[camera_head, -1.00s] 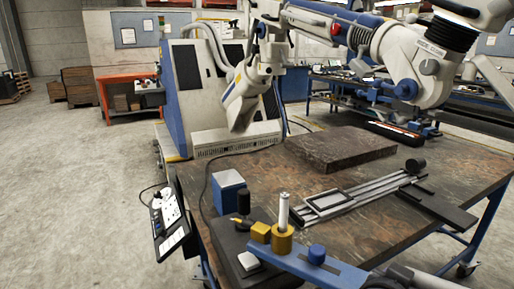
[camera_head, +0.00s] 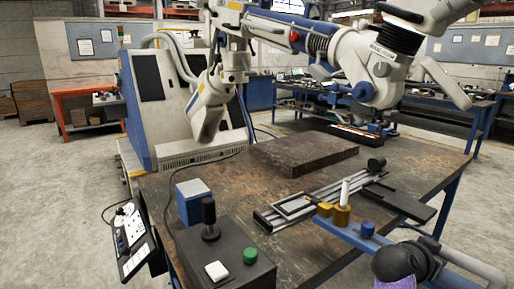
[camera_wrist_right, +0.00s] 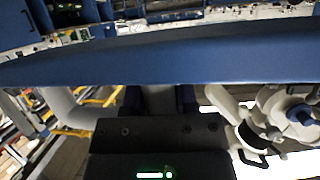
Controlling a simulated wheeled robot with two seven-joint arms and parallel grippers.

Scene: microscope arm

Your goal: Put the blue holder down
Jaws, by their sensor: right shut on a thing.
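The blue holder (camera_head: 350,232) is a long blue bar with a brass post carrying a white rod, a yellow block and a blue knob. In the head view it is over the front right of the workbench (camera_head: 235,225); whether it touches is unclear. My right gripper (camera_wrist_right: 160,98) is shut on the holder, whose blue side (camera_wrist_right: 160,62) spans the wrist view. In the head view, my dark wrist is at the holder's near end and the fingertips are hidden. My left gripper is not in view.
A black control box (camera_head: 235,262) with a joystick and green button stands at the front left, by a blue block (camera_head: 193,200). A rail slide (camera_head: 320,198) lies behind the holder. A dark slab (camera_head: 303,152) is farther back, under the large white-and-blue microscope arm (camera_head: 350,55).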

